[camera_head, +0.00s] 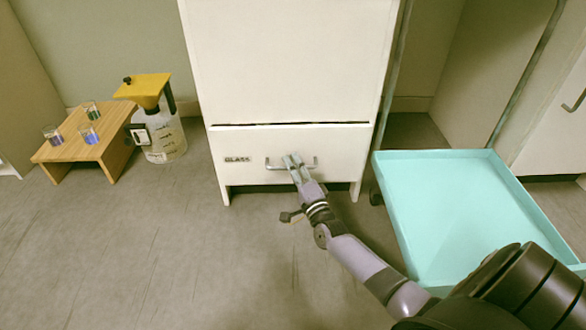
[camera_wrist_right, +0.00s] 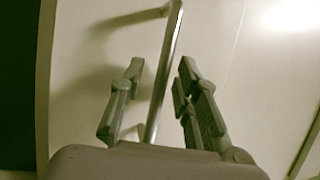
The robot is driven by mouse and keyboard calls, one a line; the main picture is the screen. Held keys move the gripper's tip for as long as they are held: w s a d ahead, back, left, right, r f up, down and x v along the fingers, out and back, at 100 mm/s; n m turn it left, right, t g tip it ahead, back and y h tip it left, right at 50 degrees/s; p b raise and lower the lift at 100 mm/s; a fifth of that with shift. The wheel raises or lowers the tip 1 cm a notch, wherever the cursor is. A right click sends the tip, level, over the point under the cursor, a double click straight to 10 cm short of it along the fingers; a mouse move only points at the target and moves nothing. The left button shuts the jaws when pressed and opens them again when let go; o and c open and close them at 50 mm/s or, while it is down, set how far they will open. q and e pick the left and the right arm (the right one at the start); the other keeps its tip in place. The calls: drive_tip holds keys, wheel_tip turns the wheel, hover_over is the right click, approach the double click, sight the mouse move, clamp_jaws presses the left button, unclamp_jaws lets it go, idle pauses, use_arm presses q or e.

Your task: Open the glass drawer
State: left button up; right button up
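The glass drawer (camera_head: 240,142) is the low white front at the bottom of the white cabinet, with a "GLASS" label at its left. It looks closed, with a thin dark gap along its top edge. Its metal bar handle (camera_head: 273,166) also shows in the right wrist view (camera_wrist_right: 172,40). My right gripper (camera_head: 293,160) is at the handle. In the right wrist view, its two fingers (camera_wrist_right: 161,70) stand apart on either side of the bar, with space visible beside it. My left gripper is not in view.
A turquoise tray (camera_head: 390,200) stands to the right of the cabinet. At the left are a small wooden stand (camera_head: 70,149) with several small glass vessels and a clear jug with a yellow top (camera_head: 150,87). The floor before the drawer (camera_head: 190,260) is clear apart from my arm.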

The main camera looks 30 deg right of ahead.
drive_tip(key=shift+c, duration=0.5)
clamp_jaws()
